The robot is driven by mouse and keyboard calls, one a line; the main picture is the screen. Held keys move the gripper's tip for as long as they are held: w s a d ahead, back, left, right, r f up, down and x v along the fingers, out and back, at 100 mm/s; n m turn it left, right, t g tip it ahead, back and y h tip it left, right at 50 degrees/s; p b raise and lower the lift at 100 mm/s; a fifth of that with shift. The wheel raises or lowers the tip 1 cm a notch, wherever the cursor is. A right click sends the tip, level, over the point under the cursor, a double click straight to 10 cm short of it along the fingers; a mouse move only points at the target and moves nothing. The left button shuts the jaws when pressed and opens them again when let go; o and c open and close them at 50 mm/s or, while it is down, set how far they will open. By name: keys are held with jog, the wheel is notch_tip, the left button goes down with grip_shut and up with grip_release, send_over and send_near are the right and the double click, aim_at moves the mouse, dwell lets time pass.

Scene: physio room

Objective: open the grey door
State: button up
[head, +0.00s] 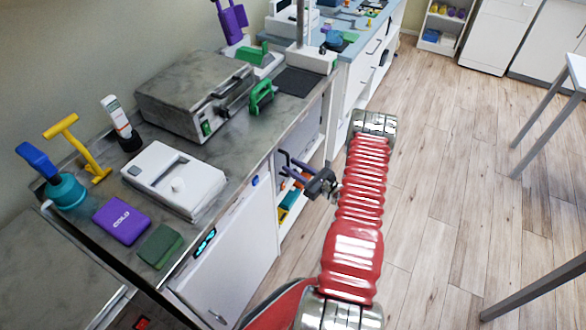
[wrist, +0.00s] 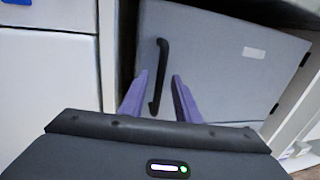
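The grey door (wrist: 225,65) fills much of the wrist view and looks shut. It has a black vertical bar handle (wrist: 163,60) near its left edge, a pale label at the upper right and dark hinges on the right. My gripper (wrist: 159,78) is open, with its purple fingers pointing at the door. The handle appears between the two fingers in the picture, and neither finger visibly touches it. How far the fingertips are from the handle in depth is hard to tell. In the head view my gripper (head: 288,165) is at the counter's front, beside the cabinets.
A white cabinet front (wrist: 48,85) stands left of the grey door. The counter above holds a grey metal appliance (head: 185,90), a white device (head: 165,170) and a purple pack (head: 121,220). Wooden floor (head: 450,150) is open to the right, with a table leg (head: 545,135) beyond.

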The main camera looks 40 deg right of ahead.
jog(key=shift+c, duration=0.6)
grip_shut()
jog(key=shift+a, duration=0.3)
jog(key=shift+d, duration=0.2)
